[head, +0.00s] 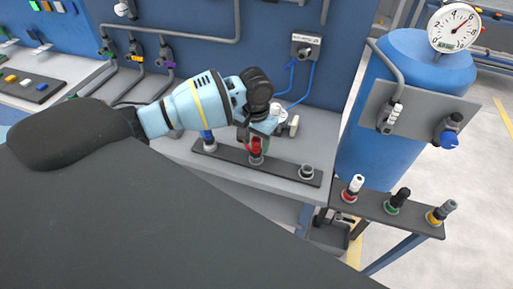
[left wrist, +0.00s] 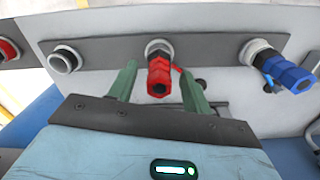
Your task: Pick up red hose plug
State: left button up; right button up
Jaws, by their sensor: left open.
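The red hose plug (left wrist: 159,78) stands in the middle socket of a dark strip (left wrist: 110,52) on the grey bench. In the head view the red plug (head: 255,147) is partly covered by my left gripper (head: 259,130). In the left wrist view my left gripper (left wrist: 157,74) is open, with one green finger on each side of the red plug. Gaps show between the plug and both fingers. My right gripper is not in view.
A blue plug (head: 208,138) stands on one side of the red one, an empty socket (head: 306,171) on the other. A separate dark shelf (head: 370,209) holds white, green and yellow-ringed plugs. A blue tank (head: 385,140) with a gauge (head: 454,28) stands at the right.

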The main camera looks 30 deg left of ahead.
pick_arm(q)
jog(key=shift+f, duration=0.3)
jog(key=shift+c, duration=0.3)
grip_shut()
jog(key=shift+r, duration=0.1)
